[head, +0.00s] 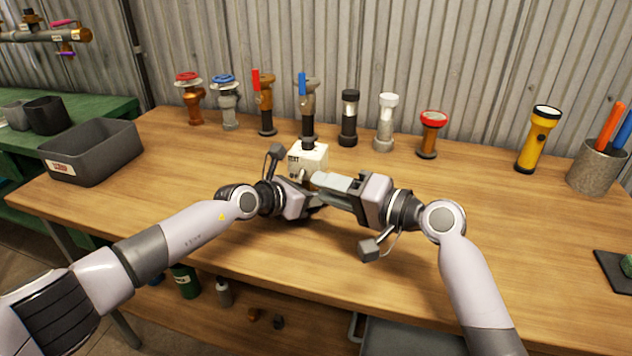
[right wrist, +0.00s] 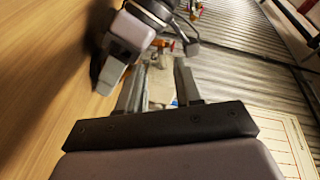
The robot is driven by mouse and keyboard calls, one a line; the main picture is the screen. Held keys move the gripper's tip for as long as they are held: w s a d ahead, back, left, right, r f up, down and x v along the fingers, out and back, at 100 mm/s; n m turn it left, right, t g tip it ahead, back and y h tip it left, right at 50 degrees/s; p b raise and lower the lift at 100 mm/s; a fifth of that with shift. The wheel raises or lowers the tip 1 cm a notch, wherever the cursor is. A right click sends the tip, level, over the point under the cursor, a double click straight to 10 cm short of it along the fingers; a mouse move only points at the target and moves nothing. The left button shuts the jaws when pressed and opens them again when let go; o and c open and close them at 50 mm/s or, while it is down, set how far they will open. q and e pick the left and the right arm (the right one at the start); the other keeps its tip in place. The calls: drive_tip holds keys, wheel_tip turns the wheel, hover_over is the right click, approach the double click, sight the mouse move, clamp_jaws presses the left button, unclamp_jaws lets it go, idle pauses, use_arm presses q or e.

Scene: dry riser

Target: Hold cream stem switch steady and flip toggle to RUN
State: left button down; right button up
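The cream stem switch (head: 312,155) is a small cream box with dark lettering on its face, standing on the bench near the middle. A small metal toggle (head: 303,174) seems to stick out low on its front, partly hidden by my grippers. My right gripper (head: 318,181) reaches in from the right, its fingers close in front of the box. In the right wrist view its fingers (right wrist: 160,78) stand apart, with a pale surface between them. My left gripper (head: 312,200) is low in front of the box; its fingertips are hidden behind the right gripper.
Several valves and fittings stand in a row behind, including a blue-handled valve (head: 307,98) directly behind the box. A yellow flashlight (head: 537,140) and a metal cup (head: 598,168) stand right. A grey bin (head: 93,160) sits left. The right bench front is mostly clear.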

use_arm(q)
drive_tip(key=shift+s+a+f+y, duration=0.15)
drive_tip(key=shift+f+y, duration=0.15)
drive_tip(key=shift+f, duration=0.2)
use_arm(e)
drive_tip(key=v, duration=0.4)
drive_tip(key=shift+r, duration=0.25)
use_arm(q)
drive_tip(key=c, duration=0.6)
unclamp_jaws()
drive_tip(key=shift+c, duration=0.2)
drive_tip(key=shift+r, duration=0.1)
use_arm(e)
drive_tip(key=shift+w, duration=0.1)
use_arm(q)
drive_tip(key=shift+r, duration=0.1)
